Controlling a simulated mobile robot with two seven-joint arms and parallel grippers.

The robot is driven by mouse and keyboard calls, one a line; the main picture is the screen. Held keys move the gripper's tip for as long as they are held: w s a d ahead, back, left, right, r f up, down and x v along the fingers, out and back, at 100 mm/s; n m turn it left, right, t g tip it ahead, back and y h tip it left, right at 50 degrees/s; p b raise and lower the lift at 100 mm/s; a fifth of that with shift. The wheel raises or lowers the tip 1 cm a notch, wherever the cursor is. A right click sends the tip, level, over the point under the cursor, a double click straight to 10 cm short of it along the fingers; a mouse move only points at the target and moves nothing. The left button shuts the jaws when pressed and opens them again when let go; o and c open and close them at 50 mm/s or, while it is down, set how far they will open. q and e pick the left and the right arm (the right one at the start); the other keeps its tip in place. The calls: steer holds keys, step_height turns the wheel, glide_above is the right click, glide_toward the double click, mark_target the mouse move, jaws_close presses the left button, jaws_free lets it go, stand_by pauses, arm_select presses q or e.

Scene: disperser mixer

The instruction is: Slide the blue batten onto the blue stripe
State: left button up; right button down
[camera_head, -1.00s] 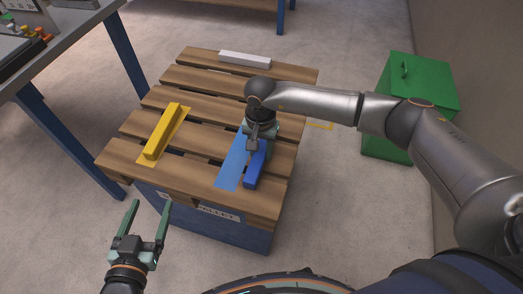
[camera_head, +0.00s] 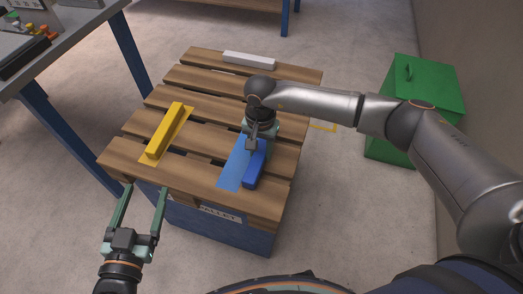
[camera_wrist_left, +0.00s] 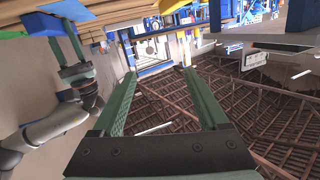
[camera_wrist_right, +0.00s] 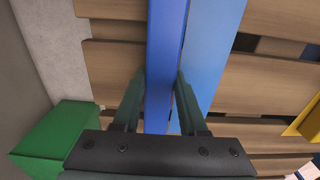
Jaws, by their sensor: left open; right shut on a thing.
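The blue batten (camera_head: 254,168) lies on the wooden pallet, along the right side of the light blue stripe (camera_head: 232,172). The two run roughly parallel. In the right wrist view the batten (camera_wrist_right: 165,50) borders the stripe (camera_wrist_right: 208,45), most of which is bare; any small overlap is hard to tell. My right gripper (camera_head: 252,146) is shut on the batten, with one finger on each side (camera_wrist_right: 159,85). The arm hides the batten's far end in the head view. My left gripper (camera_head: 146,188) is open and empty in front of the pallet's near left edge.
A yellow batten (camera_head: 165,130) lies on a yellow stripe on the pallet (camera_head: 190,187) at left. A white batten (camera_head: 248,60) lies at the pallet's far edge. A green box (camera_head: 412,110) stands to the right. A workbench (camera_head: 80,50) stands at upper left.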

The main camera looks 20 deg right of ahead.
mark_target(242, 153)
steer(key=shift+w+a+b, duration=0.2)
steer(key=shift+a+b, duration=0.05)
steer(key=shift+b, duration=0.05)
steer(key=shift+w+a, duration=0.15)
steer(key=shift+a, duration=0.1)
steer(key=shift+w+a+b, duration=0.2)
steer(key=shift+a+b, duration=0.05)
steer(key=shift+b, duration=0.25)
steer(key=shift+w+a+b, duration=0.15)
steer(key=shift+a+b, duration=0.1)
steer(key=shift+b, duration=0.05)
steer(key=shift+w+a, duration=0.15)
steer(key=shift+a, duration=0.1)
steer(key=shift+w+a+b, duration=0.2)
steer(key=shift+a+b, duration=0.05)
steer(key=shift+b, duration=0.35)
arm_select(q)
steer(key=s+d+r+m+t+h, duration=0.1)
steer(key=s+r+m+t+h, duration=0.2)
steer(key=r, duration=0.7)
steer(key=s+d+r+m+t+h+b, duration=0.1)
steer(key=s+r+m+t+h, duration=0.2)
steer(key=r+h, duration=0.4)
steer(key=shift+s+r+m+h+b, duration=0.3)
steer(key=shift+s+r+m+h, duration=0.15)
steer(key=shift+r+m, duration=1.05)
arm_select(e)
steer(key=shift+w+a, duration=0.5)
steer(key=shift+a, duration=0.25)
